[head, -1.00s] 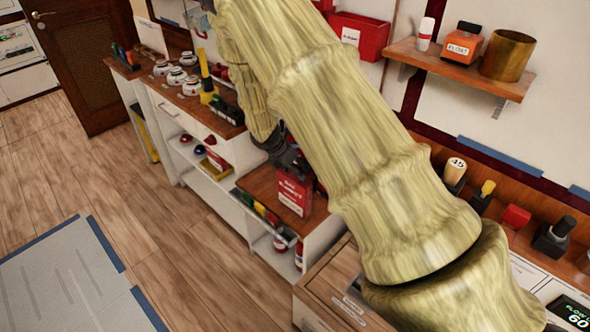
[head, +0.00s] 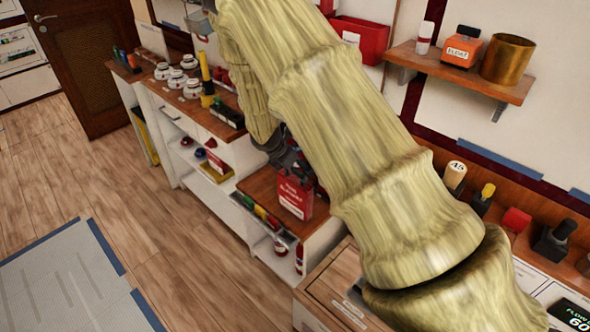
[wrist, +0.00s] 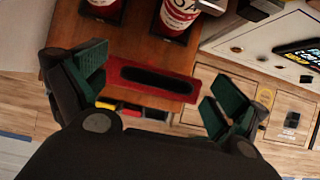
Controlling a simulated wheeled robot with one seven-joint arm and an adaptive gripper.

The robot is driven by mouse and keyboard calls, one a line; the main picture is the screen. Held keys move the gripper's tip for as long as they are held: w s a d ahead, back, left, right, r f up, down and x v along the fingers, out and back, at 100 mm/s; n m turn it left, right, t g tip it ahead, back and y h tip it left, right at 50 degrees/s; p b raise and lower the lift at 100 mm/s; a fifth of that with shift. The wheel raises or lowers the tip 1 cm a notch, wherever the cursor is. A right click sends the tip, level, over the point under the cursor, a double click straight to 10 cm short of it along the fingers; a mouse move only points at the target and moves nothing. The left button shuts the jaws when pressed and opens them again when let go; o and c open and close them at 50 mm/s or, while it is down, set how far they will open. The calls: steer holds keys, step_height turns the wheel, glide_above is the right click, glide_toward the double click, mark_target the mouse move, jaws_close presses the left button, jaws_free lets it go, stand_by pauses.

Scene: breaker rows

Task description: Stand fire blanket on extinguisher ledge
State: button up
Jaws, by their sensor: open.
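The fire blanket (head: 294,198) is a red box with a white-lettered front. It stands upright on the wooden ledge (head: 257,182), near its front right corner. In the wrist view its red top with a dark slot (wrist: 152,80) lies between my fingers. My gripper (wrist: 156,90) is open, with one green-padded finger on either side of the blanket and gaps at both ends. In the head view my gripper (head: 290,160) is just above and behind the blanket, partly hidden by my arm. Two red extinguishers with white labels (wrist: 180,14) stand on the wood beside it.
A rack of coloured items (head: 262,215) runs along the ledge's front edge. A lower shelf with red bottles (head: 299,258) is beneath. A wooden counter (head: 335,280) stands to the right. The floor (head: 190,235) in front is clear.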

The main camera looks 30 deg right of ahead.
steer(key=b+v, duration=0.1)
steer(key=v, duration=1)
steer(key=s+a+f+m+g+y, duration=0.1)
steer(key=s+a+f+m+y, duration=0.3)
steer(key=s+f, duration=0.75)
steer(key=s+a+f+m+g+y, duration=0.1)
steer(key=s+a+f+m, duration=0.4)
steer(key=s+f, duration=0.65)
steer(key=s+f+m, duration=0.4)
steer(key=s+m, duration=0.2)
steer(key=s, duration=0.4)
steer(key=s+f+m, duration=0.5)
steer(key=s+m, duration=0.2)
steer(key=s, duration=0.4)
steer(key=shift+s+y, duration=0.25)
steer(key=shift+y, duration=0.05)
steer(key=shift+f, duration=0.1)
steer(key=shift+c, duration=0.5)
